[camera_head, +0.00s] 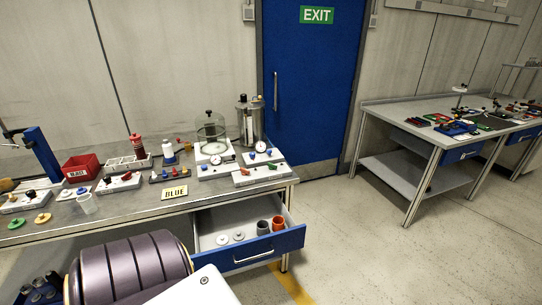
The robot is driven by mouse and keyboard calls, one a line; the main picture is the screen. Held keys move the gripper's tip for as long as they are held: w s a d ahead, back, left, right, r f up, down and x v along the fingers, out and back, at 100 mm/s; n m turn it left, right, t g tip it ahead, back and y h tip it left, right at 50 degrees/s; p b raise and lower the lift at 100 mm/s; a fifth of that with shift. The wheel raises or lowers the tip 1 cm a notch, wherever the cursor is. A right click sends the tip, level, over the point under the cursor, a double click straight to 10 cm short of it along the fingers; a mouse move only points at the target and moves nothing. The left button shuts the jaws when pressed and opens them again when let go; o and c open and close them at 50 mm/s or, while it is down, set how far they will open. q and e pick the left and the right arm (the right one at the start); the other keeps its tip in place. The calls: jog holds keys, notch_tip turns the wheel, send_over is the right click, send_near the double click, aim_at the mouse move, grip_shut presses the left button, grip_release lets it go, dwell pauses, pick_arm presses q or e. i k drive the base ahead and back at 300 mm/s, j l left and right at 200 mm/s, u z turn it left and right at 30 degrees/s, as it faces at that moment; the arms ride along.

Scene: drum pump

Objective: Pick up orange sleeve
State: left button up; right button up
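The orange sleeve (278,223) is a short upright cylinder inside the open blue-fronted drawer (262,249) under the left bench. It stands at the drawer's right end, close beside a dark grey cup-like piece (263,228). Two small pale discs (230,238) lie in the drawer to the left of them. Neither of my grippers can be made out in the head view. Large dark ribbed and white parts, likely mine, fill the bottom left and hide some of the bench front.
A second bench (395,111) stands at right. The floor (400,260) between is clear.

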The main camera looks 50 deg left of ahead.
aim_at(278, 221)
jog(key=k, duration=0.95)
jog(key=u, duration=0.05)
